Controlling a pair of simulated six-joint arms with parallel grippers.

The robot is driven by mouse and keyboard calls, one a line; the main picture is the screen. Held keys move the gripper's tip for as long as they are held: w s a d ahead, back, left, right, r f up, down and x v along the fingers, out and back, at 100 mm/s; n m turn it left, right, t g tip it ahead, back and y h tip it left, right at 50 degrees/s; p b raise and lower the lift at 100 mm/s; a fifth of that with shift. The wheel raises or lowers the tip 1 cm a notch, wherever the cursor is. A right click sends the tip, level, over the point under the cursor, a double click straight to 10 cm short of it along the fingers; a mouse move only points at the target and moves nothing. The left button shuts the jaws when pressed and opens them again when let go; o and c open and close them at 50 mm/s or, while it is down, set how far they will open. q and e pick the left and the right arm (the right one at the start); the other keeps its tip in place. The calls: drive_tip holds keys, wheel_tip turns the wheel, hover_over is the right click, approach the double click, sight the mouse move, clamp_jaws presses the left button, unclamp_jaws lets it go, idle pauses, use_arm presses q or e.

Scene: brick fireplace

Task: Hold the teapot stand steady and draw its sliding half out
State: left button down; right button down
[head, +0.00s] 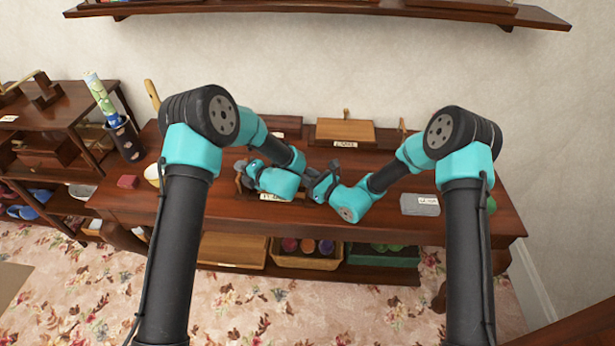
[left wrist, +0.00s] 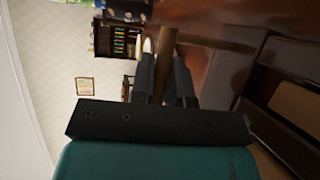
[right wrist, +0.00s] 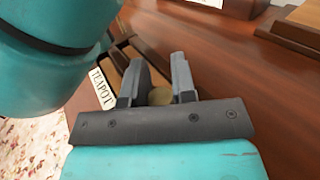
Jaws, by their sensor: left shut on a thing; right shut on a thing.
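The teapot stand shows in the right wrist view (right wrist: 128,52) as a wooden piece with a dark frame and a white "TEAPOT" label (right wrist: 102,88). In the head view my forearms hide most of it, with part of its label (head: 270,196) showing. My left gripper (head: 243,176) is at its left; in the left wrist view its fingers (left wrist: 165,72) are shut on a brown wooden bar, apparently part of the stand. My right gripper (head: 316,180) is at its right; in the right wrist view its fingers (right wrist: 156,78) close around a pale, rounded part, mostly hidden.
A wooden box with a label (head: 345,133) stands behind on the table (head: 480,228). A grey labelled block (head: 419,204) lies to the right. A small red block (head: 127,182) and a dark holder with a rolled paper (head: 125,138) are at the left. Bare tabletop shows at the right.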

drive_tip(key=d, duration=0.7)
drive_tip(key=s+d, duration=0.1)
drive_tip(key=d, duration=0.2)
drive_tip(key=shift+d, duration=0.2)
drive_tip(key=c, duration=0.9)
unclamp_jaws()
wheel_tip(320, 180, up, 10)
use_arm(q)
drive_tip(key=c, duration=1)
unclamp_jaws()
drive_tip(key=shift+c, duration=0.2)
